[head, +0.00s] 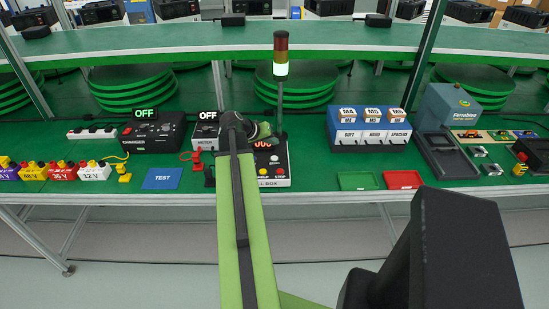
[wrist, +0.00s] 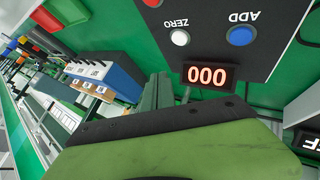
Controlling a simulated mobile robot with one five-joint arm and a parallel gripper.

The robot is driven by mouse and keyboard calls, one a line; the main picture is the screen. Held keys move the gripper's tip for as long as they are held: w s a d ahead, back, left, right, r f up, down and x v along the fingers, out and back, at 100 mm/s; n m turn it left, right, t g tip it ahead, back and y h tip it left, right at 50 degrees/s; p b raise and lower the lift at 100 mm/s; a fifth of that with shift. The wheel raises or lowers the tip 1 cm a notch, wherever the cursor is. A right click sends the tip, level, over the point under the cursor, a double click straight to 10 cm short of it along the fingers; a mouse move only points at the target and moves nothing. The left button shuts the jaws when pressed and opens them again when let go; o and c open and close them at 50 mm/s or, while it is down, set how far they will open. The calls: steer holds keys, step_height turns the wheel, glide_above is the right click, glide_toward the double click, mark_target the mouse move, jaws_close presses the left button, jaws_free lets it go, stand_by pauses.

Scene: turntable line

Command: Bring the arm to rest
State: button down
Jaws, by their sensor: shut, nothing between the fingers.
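My green arm reaches forward over the green bench (head: 310,205) in the head view. My gripper (head: 263,133) is at its far end, just above and behind the call box (head: 275,182), partly hidden by the dark wrist joint. In the wrist view the green fingers of my gripper (wrist: 158,92) are together, with nothing held. A dark panel (wrist: 235,40) with a red 000 display, a white ZERO button and a blue ADD button is close beside them. I cannot tell whether the fingers touch anything.
A signal tower (head: 281,75) with its green lamp lit stands close to my gripper. The charger (head: 153,135) and a meter (head: 205,132) showing OFF are left of it. A blue three-slot rack (head: 370,143) is right. Green and red trays (head: 403,180) lie at the front.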

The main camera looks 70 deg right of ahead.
steer(key=w+a+n+t+p, duration=0.1)
steer(key=w+a+n+t, duration=0.15)
steer(key=w+a, duration=0.85)
steer(key=w+a+n+t, duration=0.25)
steer(key=w+a, duration=0.45)
steer(key=w, duration=0.8)
steer(key=w+a+f+n+y, duration=0.1)
steer(key=w+a, duration=0.2)
steer(key=a, duration=0.3)
steer(key=w+a+n+t, duration=0.1)
steer(key=w+a, duration=0.2)
steer(key=a, duration=0.4)
steer(key=w+a+f+n+y, duration=0.1)
steer(key=w+a, duration=0.3)
steer(key=a, duration=0.2)
steer(key=s+a+f+n+g+y, duration=0.1)
steer(key=s+a+n+y, duration=0.1)
steer(key=a, duration=1.2)
steer(key=s+a+f+n+y+p, duration=0.1)
steer(key=s+a+f+n+y, duration=0.1)
steer(key=a, duration=1.3)
steer(key=shift+s+a+n+g+y, duration=0.15)
steer(key=shift+s+n+g+y, duration=0.4)
steer(key=shift+n+y, duration=0.6)
